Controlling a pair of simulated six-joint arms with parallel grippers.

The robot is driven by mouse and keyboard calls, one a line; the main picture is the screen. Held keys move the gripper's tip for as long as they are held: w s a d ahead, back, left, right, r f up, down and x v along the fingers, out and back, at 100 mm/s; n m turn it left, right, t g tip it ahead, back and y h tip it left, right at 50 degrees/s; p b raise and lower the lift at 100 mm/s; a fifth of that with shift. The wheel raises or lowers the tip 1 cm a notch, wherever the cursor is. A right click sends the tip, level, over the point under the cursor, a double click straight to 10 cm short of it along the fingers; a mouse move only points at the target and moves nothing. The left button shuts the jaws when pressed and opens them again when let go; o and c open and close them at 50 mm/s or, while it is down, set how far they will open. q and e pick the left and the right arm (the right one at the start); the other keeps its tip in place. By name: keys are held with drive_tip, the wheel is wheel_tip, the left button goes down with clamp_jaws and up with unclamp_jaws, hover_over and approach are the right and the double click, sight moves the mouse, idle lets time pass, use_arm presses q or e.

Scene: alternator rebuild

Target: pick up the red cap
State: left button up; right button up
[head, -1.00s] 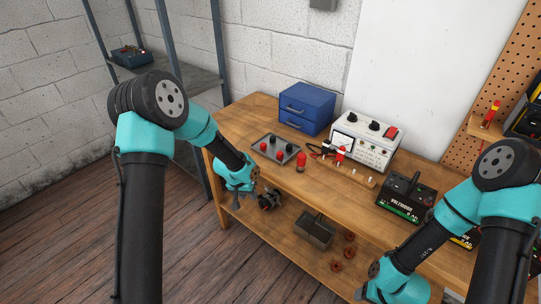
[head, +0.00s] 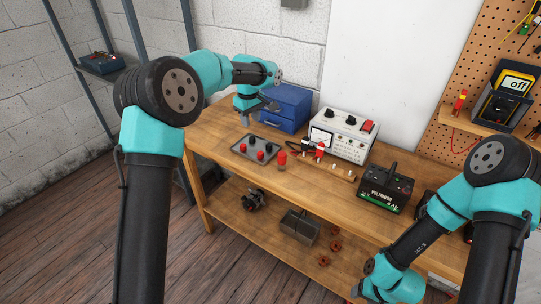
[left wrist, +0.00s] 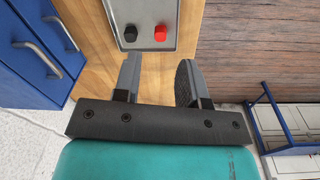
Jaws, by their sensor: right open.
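A grey tray (head: 237,151) on the workbench holds red and black caps. A red cap (head: 260,155) stands near its front edge; a red cap (left wrist: 160,33) and a black cap (left wrist: 130,33) also show in the left wrist view.
A red-topped piece (head: 281,160) stands just right of the tray. The blue drawers (head: 287,106) are behind it, and a white meter unit (head: 343,135) and a black battery box (head: 386,190) are to the right. A lower shelf holds metal parts.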

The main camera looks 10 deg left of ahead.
use_arm(q)
drive_tip(key=shift+n+g, duration=0.3)
drive_tip(key=shift+n, duration=0.6)
drive_tip(key=d+r, duration=0.2)
drive_tip(key=r, duration=0.1)
drive_tip(key=shift+w+d+r, duration=0.1)
drive_tip(key=shift+w+d, duration=0.05)
drive_tip(key=shift+d, duration=0.05)
hover_over(260, 155)
drive_tip(key=w+a, duration=0.1)
drive_tip(key=w, duration=0.1)
wheel_tip(260, 155, down, 12)
drive_tip(key=shift+f, duration=0.15)
drive_tip(key=shift+f, duration=0.1)
drive_tip(key=shift+s+f, duration=0.15)
drive_tip(key=shift+f, duration=2.3)
drive_tip(key=shift+c, duration=0.4)
drive_tip(key=c, duration=0.4)
